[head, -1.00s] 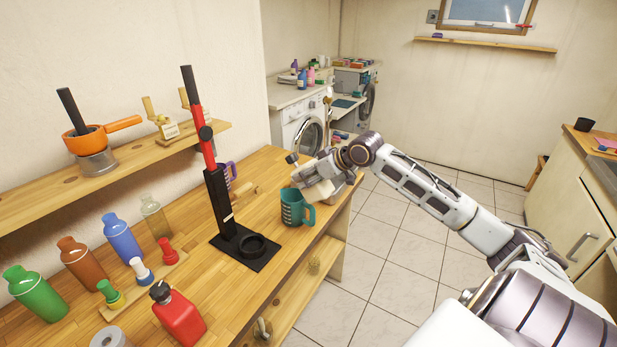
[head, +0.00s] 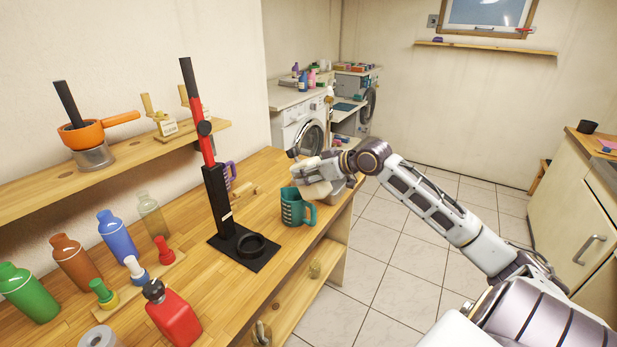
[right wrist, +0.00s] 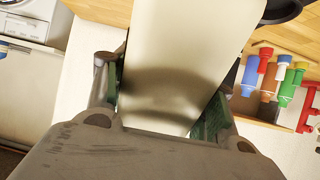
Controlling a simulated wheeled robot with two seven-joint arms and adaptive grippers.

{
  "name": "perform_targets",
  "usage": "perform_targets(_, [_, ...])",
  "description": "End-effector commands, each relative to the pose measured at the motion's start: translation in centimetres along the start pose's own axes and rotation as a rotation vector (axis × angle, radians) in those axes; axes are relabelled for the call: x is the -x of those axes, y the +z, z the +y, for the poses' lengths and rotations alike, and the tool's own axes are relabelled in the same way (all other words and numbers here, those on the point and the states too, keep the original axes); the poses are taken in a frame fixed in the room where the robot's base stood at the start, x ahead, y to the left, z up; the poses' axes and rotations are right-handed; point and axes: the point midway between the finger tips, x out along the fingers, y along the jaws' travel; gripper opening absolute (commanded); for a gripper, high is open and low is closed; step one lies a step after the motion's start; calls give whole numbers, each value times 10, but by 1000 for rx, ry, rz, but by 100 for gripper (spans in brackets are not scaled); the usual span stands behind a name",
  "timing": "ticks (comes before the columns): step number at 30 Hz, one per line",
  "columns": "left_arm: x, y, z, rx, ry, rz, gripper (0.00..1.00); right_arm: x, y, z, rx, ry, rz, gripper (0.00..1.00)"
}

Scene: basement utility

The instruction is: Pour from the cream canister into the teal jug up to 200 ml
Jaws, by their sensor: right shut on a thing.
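The teal jug (head: 294,210) stands upright on the wooden workbench, its handle to the right and pale markings on its side. My right gripper (head: 318,178) is above and just right of the jug. It is shut on the cream canister (head: 317,189), which is tilted over the jug's top. In the right wrist view the canister (right wrist: 185,60) fills the middle between the two fingers. I cannot see any stream or the level inside the jug. My left gripper is not in view.
A black and red stand (head: 222,205) with a ring base is left of the jug. A purple mug (head: 230,172) sits behind it. Several bottles and a red container (head: 174,315) are at the front left. The bench's right edge is close to the jug.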

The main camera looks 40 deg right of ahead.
Motion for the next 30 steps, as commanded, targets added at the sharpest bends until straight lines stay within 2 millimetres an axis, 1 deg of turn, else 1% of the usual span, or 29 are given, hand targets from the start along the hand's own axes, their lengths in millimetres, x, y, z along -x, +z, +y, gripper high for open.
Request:
perform_targets(1, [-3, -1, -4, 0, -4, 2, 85, 0, 1, 0, 0, 0, 11, 15])
perform_targets(4, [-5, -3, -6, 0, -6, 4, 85, 0, 0, 0, 1, 1, 23, 15])
perform_targets(21, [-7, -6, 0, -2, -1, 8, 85, 0, -2, 0, 0, 4, 38, 15])
perform_targets(30, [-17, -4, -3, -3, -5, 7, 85, 0, -7, -2, -14, 36, 112, 15])
